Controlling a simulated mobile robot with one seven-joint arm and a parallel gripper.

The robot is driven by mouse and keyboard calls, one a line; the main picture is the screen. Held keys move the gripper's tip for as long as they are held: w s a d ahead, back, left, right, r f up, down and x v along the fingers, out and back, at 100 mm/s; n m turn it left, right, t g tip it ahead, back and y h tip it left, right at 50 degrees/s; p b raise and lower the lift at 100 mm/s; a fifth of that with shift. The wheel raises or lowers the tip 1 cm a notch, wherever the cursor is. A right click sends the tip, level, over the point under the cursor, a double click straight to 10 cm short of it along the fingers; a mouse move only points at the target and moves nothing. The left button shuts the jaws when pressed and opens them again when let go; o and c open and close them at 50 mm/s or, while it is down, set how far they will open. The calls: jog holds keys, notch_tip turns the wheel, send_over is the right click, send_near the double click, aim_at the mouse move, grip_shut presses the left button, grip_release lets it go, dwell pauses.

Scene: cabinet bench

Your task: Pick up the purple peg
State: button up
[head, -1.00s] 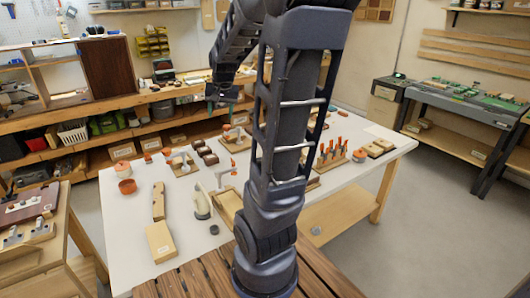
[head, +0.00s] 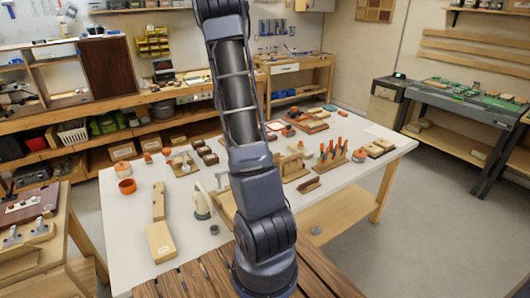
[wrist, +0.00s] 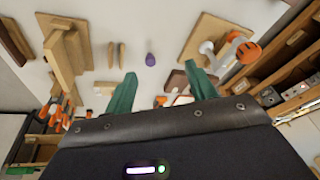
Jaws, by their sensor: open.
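The purple peg (wrist: 151,60) shows in the wrist view as a small purple shape on the white table top (wrist: 140,28), above the gap between my fingertips. My gripper (wrist: 158,84) is open, with its two green fingers apart and nothing between them. The peg lies beyond the fingertips and is not touched by them. In the head view my arm hides the middle of the table, and I cannot make out the gripper or the peg there.
In the wrist view, two tan pegs (wrist: 116,54) lie left of the purple one, near a wooden stand (wrist: 65,55). A board with a white and orange part (wrist: 222,45) lies right. The head view shows an orange-handled tool rack (head: 331,157) on the table's right side.

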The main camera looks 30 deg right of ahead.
jog(key=w+d+f, duration=0.1)
jog(key=d+f, duration=0.3)
jog(key=f, duration=0.3)
jog(key=w+d+f+m+h, duration=0.1)
jog(key=w+d+f, duration=0.1)
jog(key=d+f, duration=0.3)
jog(key=w+d+f+m+g, duration=0.1)
jog(key=d+f, duration=0.4)
jog(key=f, duration=0.4)
jog(key=shift+w+d+h, duration=0.1)
jog(key=shift+w+h, duration=0.1)
jog(key=shift+h, duration=0.2)
jog(key=shift+r, duration=0.1)
jog(key=shift+c, duration=0.5)
jog(key=c, duration=1)
